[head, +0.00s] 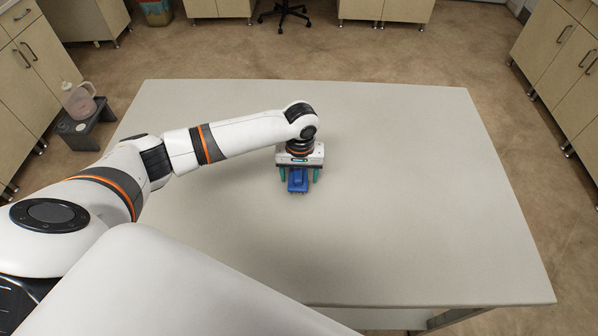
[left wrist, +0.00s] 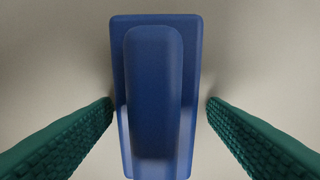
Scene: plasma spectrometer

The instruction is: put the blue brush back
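The blue brush (head: 297,181) lies on the white table below my left gripper. In the left wrist view the brush (left wrist: 155,80) stands between the two green fingers, with a visible gap on each side. My left gripper (head: 298,176) is open around the brush and points down at the table; its fingers also show in the left wrist view (left wrist: 158,112). The near end of the brush runs out of the bottom of the left wrist view. My right gripper is not in view.
The white table (head: 400,200) is otherwise bare, with free room on all sides of the brush. Wooden cabinets (head: 570,65) line the room, and a chair base (head: 284,12) is behind.

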